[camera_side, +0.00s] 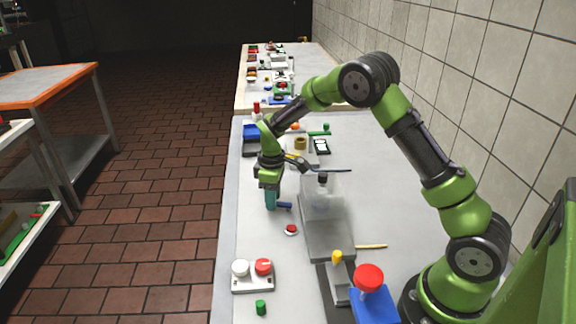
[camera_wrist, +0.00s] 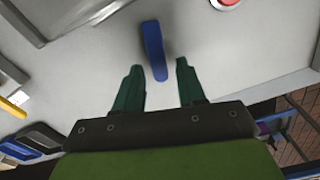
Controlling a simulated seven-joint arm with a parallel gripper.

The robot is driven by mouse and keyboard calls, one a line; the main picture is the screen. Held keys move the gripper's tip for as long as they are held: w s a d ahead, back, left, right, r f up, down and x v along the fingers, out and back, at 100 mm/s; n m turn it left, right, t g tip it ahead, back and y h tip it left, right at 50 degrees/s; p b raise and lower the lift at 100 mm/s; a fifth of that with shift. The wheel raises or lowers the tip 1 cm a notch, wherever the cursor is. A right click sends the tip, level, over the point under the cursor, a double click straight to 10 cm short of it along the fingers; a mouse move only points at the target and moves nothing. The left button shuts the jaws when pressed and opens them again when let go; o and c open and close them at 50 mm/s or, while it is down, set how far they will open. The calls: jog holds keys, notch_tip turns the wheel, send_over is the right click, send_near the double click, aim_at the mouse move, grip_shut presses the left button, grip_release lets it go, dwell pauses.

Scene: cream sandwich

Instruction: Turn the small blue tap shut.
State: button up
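The small blue tap shows as a long blue handle (camera_wrist: 152,48) in the wrist view. It lies lengthwise in the picture, with its near end between my fingertips. In the side view the blue handle (camera_side: 285,205) sticks out to the right of my fingers, low over the grey table. My gripper (camera_side: 271,208) points down with its dark green fingers close to the table. In the wrist view my gripper (camera_wrist: 157,68) is open, with a gap on both sides of the handle. I see no finger touching it. The tap's base cannot be made out.
A red button (camera_side: 291,230) sits near the tap, towards the camera. A clear box (camera_side: 322,204) on a grey base stands to the right. A panel (camera_side: 252,284) with white and red knobs and a green cylinder (camera_side: 261,307) are nearer. The table's left edge is close.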

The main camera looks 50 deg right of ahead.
grip_shut()
jog(key=shift+d+m, duration=0.1)
jog(key=shift+m, duration=0.3)
jog(key=m, duration=0.1)
jog(key=d+m, duration=0.1)
jog(key=shift+w+m, duration=0.2)
jog(key=shift+m, duration=0.2)
jog(key=d+m, duration=0.1)
jog(key=m, duration=0.2)
jog(key=shift+d+m, duration=0.2)
jog(key=shift+m, duration=0.1)
jog(key=m, duration=0.1)
jog(key=d+m, duration=0.1)
jog(key=m, duration=0.1)
jog(key=shift+s+d+r+m, duration=0.1)
jog(key=shift+s+d+m, duration=0.05)
jog(key=shift+m, duration=0.15)
jog(key=shift+s+d+m, duration=0.2)
jog(key=shift+d+m, duration=0.1)
jog(key=shift+m, duration=0.7)
jog(key=shift+s+d+m, duration=0.2)
jog(key=shift+d+m, duration=0.05)
jog(key=shift+m, duration=0.75)
jog(key=shift+o, duration=0.9)
grip_release()
